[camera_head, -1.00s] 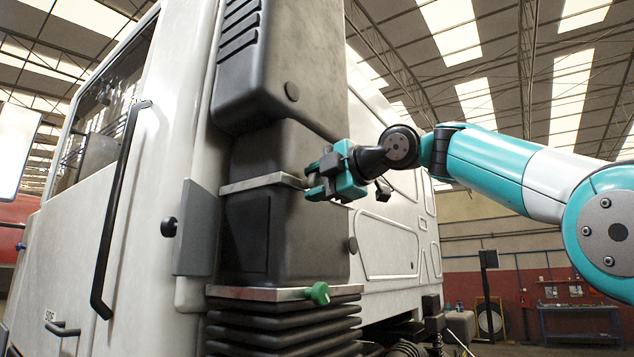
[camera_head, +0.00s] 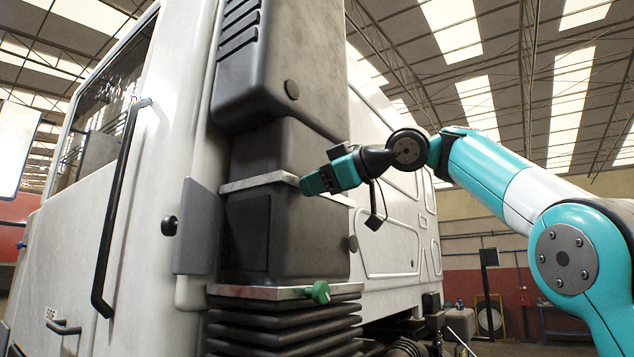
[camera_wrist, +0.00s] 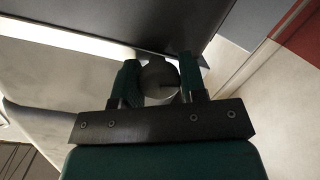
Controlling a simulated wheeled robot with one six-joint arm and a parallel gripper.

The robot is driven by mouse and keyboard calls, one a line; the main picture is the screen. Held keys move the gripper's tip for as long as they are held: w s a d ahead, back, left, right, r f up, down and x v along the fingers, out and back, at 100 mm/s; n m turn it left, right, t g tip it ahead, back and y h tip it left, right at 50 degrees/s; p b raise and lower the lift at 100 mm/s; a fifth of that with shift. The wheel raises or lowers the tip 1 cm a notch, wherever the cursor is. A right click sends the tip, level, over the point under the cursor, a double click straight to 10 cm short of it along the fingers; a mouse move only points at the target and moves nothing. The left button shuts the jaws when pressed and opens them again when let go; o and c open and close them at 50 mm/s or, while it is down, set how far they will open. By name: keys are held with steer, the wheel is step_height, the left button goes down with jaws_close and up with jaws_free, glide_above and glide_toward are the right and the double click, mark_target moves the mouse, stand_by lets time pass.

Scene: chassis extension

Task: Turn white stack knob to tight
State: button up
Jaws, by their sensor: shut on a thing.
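The white stack knob (camera_wrist: 160,83) shows in the wrist view as a pale grey round knob between my two green fingers. My gripper (camera_wrist: 158,80) is shut on it, with one finger on each side. In the head view my gripper (camera_head: 308,185) is at the right end of the upper metal clamp band (camera_head: 262,181) on the dark stack (camera_head: 290,235). The knob is hidden behind the fingers there. I cannot read any tight marking.
A green knob (camera_head: 318,292) sits on the lower band (camera_head: 255,292), above black bellows (camera_head: 270,325). The white truck cab (camera_head: 150,200) with a black handrail (camera_head: 118,205) stands left.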

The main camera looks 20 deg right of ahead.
steer(key=m, duration=0.4)
steer(key=shift+y, duration=0.4)
steer(key=m+y, duration=0.1)
steer(key=m, duration=0.7)
steer(key=shift+y, duration=0.3)
steer(key=m, duration=0.5)
steer(key=shift+r, duration=0.1)
steer(key=o, duration=0.9)
